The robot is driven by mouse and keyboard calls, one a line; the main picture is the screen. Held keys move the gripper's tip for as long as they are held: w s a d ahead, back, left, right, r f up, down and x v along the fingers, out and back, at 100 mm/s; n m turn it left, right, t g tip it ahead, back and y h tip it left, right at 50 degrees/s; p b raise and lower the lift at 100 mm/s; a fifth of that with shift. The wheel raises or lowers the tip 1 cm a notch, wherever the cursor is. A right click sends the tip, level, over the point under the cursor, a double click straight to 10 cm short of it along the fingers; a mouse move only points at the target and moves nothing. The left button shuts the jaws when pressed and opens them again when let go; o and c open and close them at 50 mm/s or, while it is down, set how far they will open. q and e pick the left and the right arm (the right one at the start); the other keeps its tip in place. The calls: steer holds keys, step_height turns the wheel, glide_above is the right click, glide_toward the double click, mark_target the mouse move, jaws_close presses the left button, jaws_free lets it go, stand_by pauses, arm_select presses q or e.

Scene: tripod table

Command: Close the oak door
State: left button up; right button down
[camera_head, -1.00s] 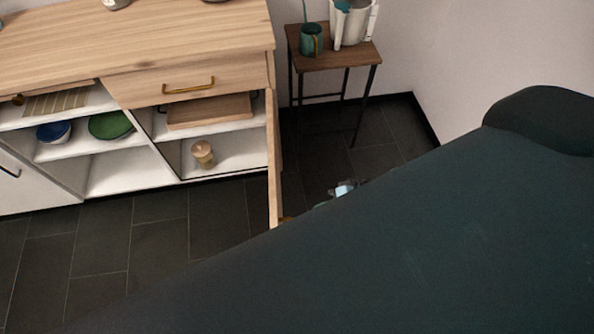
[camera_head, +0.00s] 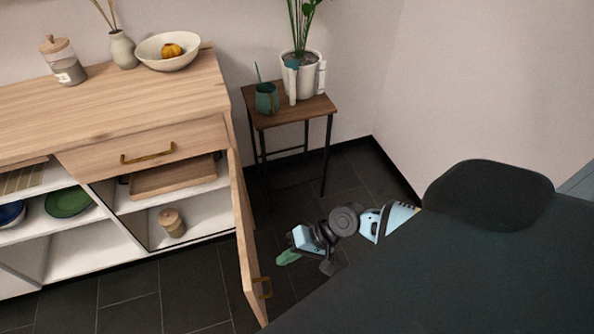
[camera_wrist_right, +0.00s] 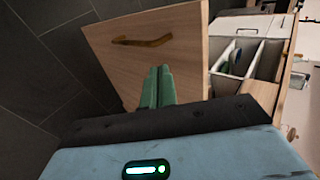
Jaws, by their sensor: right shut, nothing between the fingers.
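The oak door (camera_head: 245,240) stands open at the right end of the cabinet, swung out toward me and seen nearly edge-on in the head view. Its brass handle (camera_head: 262,288) is near its free edge. In the right wrist view the door (camera_wrist_right: 165,50) shows its face with the handle (camera_wrist_right: 141,41) near the top. My right gripper (camera_head: 288,258) is to the right of the door in the head view. Its green fingers (camera_wrist_right: 158,87) are together and empty, in front of the door face; I cannot tell if they touch it. My left gripper is not in view.
Inside the open compartment are a wooden tray (camera_head: 172,178) and a lidded jar (camera_head: 171,222). A small side table (camera_head: 290,112) with a green mug (camera_head: 266,98) and a white plant pot (camera_head: 303,75) stands behind my right arm. Dark floor (camera_head: 130,302) is clear before the cabinet.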

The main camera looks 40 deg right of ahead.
steer(key=w+a+f, duration=0.2)
steer(key=a, duration=0.4)
steer(key=shift+w+f+p, duration=0.2)
steer(key=shift+w+p, duration=0.05)
steer(key=shift+p, duration=0.05)
